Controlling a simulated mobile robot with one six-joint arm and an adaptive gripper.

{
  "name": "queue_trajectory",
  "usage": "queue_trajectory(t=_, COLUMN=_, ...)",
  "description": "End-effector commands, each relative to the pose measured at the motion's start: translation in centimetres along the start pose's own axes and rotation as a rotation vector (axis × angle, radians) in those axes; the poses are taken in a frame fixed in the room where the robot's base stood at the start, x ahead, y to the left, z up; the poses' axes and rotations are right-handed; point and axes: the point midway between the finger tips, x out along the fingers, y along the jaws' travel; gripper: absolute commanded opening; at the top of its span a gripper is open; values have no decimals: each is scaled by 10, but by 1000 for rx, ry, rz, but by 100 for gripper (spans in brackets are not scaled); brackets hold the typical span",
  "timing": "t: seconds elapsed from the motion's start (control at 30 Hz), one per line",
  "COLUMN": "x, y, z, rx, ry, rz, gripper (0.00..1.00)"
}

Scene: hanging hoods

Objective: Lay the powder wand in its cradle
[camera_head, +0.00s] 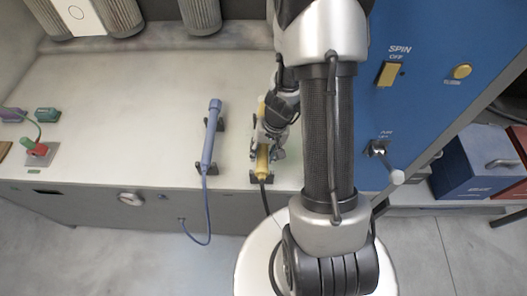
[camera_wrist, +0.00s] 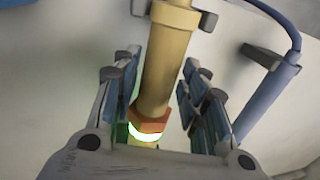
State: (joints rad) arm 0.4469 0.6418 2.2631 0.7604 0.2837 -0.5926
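A yellow wand (camera_head: 262,163) with a dark cable lies at the front of the pale worktop, partly hidden by my gripper (camera_head: 268,140). In the wrist view the wand (camera_wrist: 165,75) runs between my gripper's two fingers (camera_wrist: 158,62), which stand apart with gaps beside it. The wand has an orange collar (camera_wrist: 148,123) and a bright green-white ring. Its end by the cable sits at a dark cradle bracket (camera_head: 255,179), also seen in the wrist view (camera_wrist: 208,20). I cannot tell which wand is the powder wand.
A blue wand (camera_head: 211,135) rests in dark brackets to the left, its cable hanging over the front edge. A blue panel (camera_head: 420,60) with switches and a lever stands to the right. Small colored connectors (camera_head: 37,149) sit at far left. Worktop between is clear.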

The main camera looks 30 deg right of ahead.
Motion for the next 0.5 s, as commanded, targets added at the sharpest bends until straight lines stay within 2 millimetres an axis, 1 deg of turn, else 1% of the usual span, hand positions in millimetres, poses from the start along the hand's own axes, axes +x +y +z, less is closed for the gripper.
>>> queue_trajectory(t=0.03, x=0, y=0, z=0, rx=0, ry=0, rz=0, gripper=46)
queue_trajectory(t=0.1, x=0, y=0, z=0, rx=0, ry=0, rz=0, gripper=51)
queue_trajectory(t=0.5, x=2, y=0, z=0, rx=0, ry=-1, rz=0, gripper=51)
